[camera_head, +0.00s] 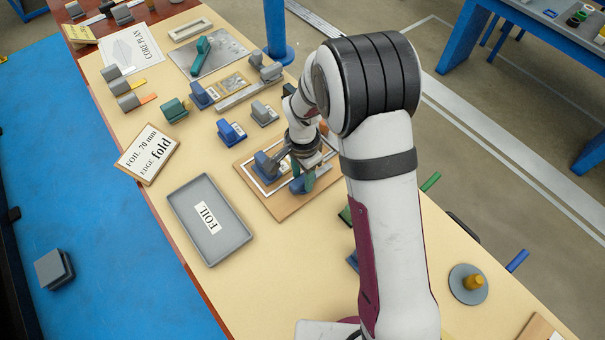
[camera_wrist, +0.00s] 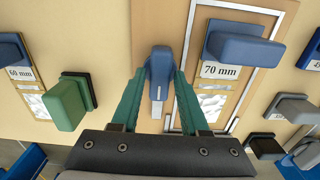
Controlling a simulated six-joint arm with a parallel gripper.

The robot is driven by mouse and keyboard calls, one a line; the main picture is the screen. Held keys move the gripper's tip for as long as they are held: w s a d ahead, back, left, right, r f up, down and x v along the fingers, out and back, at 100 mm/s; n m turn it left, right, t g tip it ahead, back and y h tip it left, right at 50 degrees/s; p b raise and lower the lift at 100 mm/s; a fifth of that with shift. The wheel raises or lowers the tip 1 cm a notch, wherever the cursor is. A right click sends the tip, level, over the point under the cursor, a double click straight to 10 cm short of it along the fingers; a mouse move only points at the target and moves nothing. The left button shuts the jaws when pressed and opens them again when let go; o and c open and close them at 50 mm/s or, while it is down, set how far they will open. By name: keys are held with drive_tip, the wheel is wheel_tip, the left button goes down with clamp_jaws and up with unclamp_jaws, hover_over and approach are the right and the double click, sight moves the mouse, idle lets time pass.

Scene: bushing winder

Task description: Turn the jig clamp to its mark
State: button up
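The jig is a wooden board with a pale rectangular frame (camera_head: 285,208), lying on the bench below my wrist. In the wrist view a small blue piece with a pale tab (camera_wrist: 160,72), apparently the jig clamp, stands on the board's left side. My gripper (camera_wrist: 161,72) has its two green fingers on either side of this piece, very near its flanks. Whether they press on it is unclear. In the head view my gripper (camera_head: 309,180) is partly hidden by my arm. I cannot make out the clamp's mark.
A blue block labelled 70 mm (camera_wrist: 243,47) stands on the jig right of my gripper. A green block (camera_wrist: 68,105) stands to the left. A grey FOIL tray (camera_head: 235,245), a foil sign (camera_head: 147,153) and several blocks sit nearby. Bare bench lies between tray and jig.

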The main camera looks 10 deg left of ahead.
sight(302, 179)
drive_tip(key=shift+o, duration=1)
wheel_tip(302, 179, up, 16)
drive_tip(key=shift+f, duration=0.1)
